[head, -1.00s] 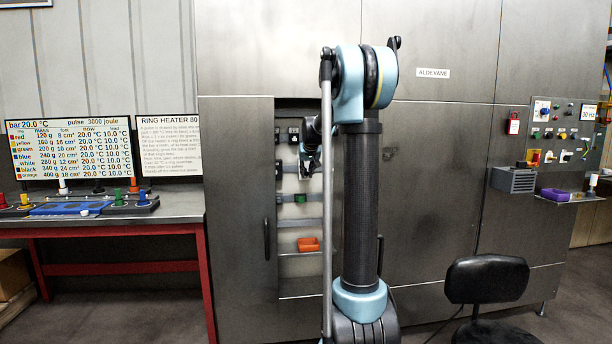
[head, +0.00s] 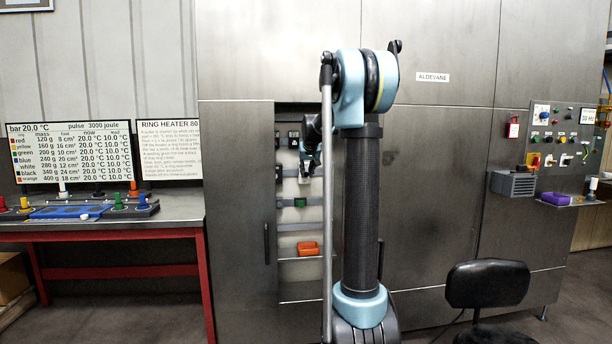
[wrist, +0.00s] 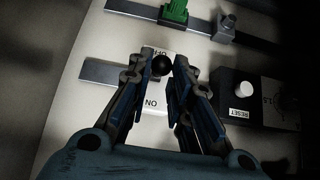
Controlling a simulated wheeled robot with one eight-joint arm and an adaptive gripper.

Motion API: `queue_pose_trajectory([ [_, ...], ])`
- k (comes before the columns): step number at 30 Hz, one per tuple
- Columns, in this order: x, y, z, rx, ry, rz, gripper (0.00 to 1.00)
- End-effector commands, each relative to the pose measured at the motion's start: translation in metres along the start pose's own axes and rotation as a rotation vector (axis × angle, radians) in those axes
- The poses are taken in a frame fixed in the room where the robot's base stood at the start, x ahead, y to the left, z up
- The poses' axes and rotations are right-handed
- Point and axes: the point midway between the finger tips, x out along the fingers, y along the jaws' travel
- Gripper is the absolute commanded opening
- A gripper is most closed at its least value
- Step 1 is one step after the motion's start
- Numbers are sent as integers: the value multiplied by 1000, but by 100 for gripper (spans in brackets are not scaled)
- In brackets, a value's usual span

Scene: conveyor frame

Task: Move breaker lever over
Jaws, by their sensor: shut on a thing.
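The breaker lever shows in the wrist view as a black ball knob (wrist: 162,65) in front of a white plate (wrist: 150,98) marked OFF and ON. The knob appears beside the OFF end; its shaft is hidden. My gripper (wrist: 167,66) is shut on the knob, with a finger on each side. In the head view my gripper (head: 307,165) is inside the open cabinet bay, partly hidden by my own arm, and the lever cannot be made out there.
In the wrist view a green part (wrist: 176,12) sits on a rail, with a grey post (wrist: 225,26) beside it. A RESET button (wrist: 243,88) is right of the fingers. In the head view an orange bin (head: 308,248) is lower in the bay. A black chair (head: 487,283) stands at right.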

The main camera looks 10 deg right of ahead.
Motion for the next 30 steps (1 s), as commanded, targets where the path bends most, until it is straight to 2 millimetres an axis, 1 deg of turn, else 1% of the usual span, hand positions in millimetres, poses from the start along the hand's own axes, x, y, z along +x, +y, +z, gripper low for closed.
queue_pose_trajectory([
  [4, -4, 0, -6, 0, 2, 0, 6],
  [16, -6, 0, -8, 0, 2, 0, 5],
  [24, -10, 0, -19, 0, 2, 0, 5],
  [30, -11, 0, -21, 0, 2, 0, 5],
])
